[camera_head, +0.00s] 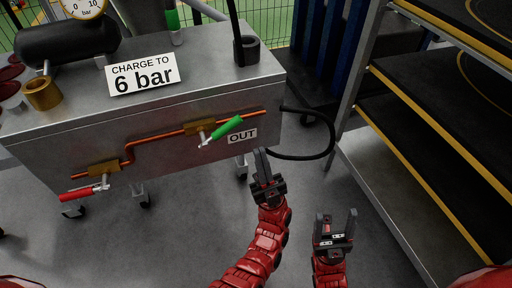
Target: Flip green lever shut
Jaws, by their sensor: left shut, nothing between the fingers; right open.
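The green lever (226,129) sits on a brass valve (200,127) on the front face of the grey metal cart (60,150). It slants up and to the right from the valve, at an angle to the copper pipe (160,135). My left gripper (262,158) is shut and empty, below and to the right of the lever, apart from it in the picture. My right gripper (336,222) is open and empty, lower and further right, over the floor.
A red lever (84,192) on another valve sits at the cart's lower left. An "OUT" label (242,136) is beside the green lever. A black hose (325,135) loops off the cart's right end. Shelving (400,190) stands at right. Open floor lies in front.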

